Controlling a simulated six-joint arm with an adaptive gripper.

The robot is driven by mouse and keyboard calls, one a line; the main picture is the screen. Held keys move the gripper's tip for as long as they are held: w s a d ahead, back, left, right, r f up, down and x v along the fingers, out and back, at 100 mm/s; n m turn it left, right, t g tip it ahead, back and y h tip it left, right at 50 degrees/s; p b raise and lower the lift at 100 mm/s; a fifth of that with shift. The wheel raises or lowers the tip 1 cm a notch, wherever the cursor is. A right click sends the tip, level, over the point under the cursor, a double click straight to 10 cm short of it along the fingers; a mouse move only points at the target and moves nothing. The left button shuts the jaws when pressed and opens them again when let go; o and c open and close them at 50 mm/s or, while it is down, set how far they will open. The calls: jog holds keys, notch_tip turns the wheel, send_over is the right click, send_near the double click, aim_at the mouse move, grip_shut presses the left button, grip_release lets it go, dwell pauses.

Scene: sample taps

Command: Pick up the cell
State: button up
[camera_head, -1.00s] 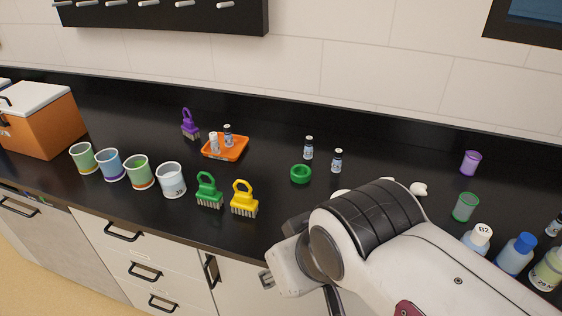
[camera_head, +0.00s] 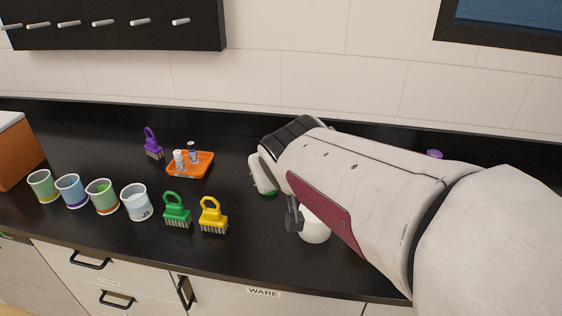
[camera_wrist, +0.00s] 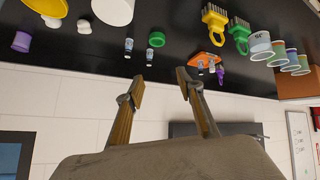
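Nothing in view is clearly marked as the cell; the small labelled vials may be what the task calls it. Two vials stand on the bare counter in the wrist view, one on the left (camera_wrist: 128,46) and one on the right (camera_wrist: 149,57), near a green ring (camera_wrist: 156,39). Two more vials, one white-capped (camera_head: 179,162) and one dark-capped (camera_head: 192,152), stand on an orange tray (camera_head: 205,160). My gripper (camera_wrist: 160,84) is open and empty, its fingers apart with the wall behind them.
A green brush (camera_head: 176,211), a yellow brush (camera_head: 213,216) and a purple brush (camera_head: 153,143) stand around the tray. Several cups, including a white one (camera_head: 137,203), line the left. A white rounded object (camera_head: 314,226) sits below my arm. A peg rack (camera_head: 120,25) hangs above.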

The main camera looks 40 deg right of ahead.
jog(key=w+d+f+t, duration=0.1)
jog(key=w+d+t, duration=0.2)
jog(key=w+d, duration=1)
jog(key=w+d+f+n+t+y, duration=0.1)
jog(key=w+d+f+t+y, duration=0.1)
jog(key=d+f, duration=0.7)
notch_tip(320, 180, down, 2)
jog(key=shift+w+d+y, duration=0.25)
jog(key=shift+d+y, duration=0.1)
jog(key=shift+y, duration=0.25)
jog(key=shift+f, duration=1.75)
